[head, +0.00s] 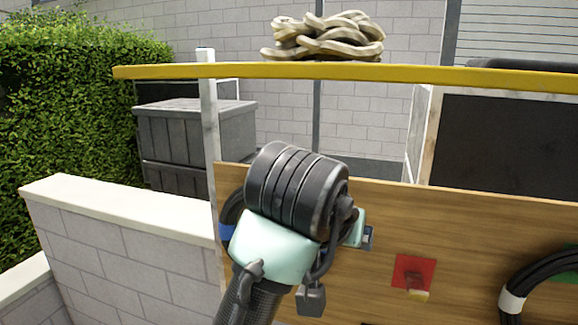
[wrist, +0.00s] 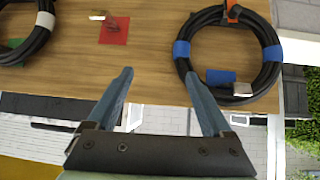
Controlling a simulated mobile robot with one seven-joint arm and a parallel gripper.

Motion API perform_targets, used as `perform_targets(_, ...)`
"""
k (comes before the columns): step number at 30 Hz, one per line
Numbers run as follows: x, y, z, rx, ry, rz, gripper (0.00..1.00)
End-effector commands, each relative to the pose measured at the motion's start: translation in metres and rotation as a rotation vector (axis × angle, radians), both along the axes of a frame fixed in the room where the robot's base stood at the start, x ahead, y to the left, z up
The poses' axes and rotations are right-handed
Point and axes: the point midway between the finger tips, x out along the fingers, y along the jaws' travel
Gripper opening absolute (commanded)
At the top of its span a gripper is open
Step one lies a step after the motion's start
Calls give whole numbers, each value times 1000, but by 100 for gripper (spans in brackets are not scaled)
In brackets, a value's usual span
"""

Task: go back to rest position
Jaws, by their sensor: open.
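My gripper (wrist: 158,75) is open in the wrist view, its two blue-grey fingers apart with nothing between them. It faces the wooden board (wrist: 150,50). In the head view my arm stands before the left part of the board (head: 470,225) and hides the gripper's fingers. A black cable coil with blue tape (wrist: 276,53) hangs on the board, right of the fingers in the wrist view. In the head view my arm covers most of that coil.
A red square (head: 428,270) with a small hook is on the board. Another black coil with white tape (head: 512,300) hangs at right. A yellow beam (head: 440,76) crosses above, with a pile of rope (head: 325,38) over it. A low block wall (head: 120,235) stands at left.

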Motion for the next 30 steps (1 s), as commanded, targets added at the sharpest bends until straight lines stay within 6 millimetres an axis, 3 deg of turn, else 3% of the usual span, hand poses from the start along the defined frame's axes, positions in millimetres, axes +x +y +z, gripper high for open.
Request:
perform_targets(3,4,-24,27,-103,-232,-21,84)
perform_targets(7,-7,-30,76,-222,-551,0,84)
perform_targets(11,-45,-5,129,-317,-923,83,84)
perform_targets(15,-104,35,166,-336,-1256,199,84)
perform_targets(18,-139,56,179,-317,-1411,264,84)
perform_targets(21,-160,67,186,-300,-1494,302,84)
perform_targets(30,-168,71,190,-291,-1526,314,84)
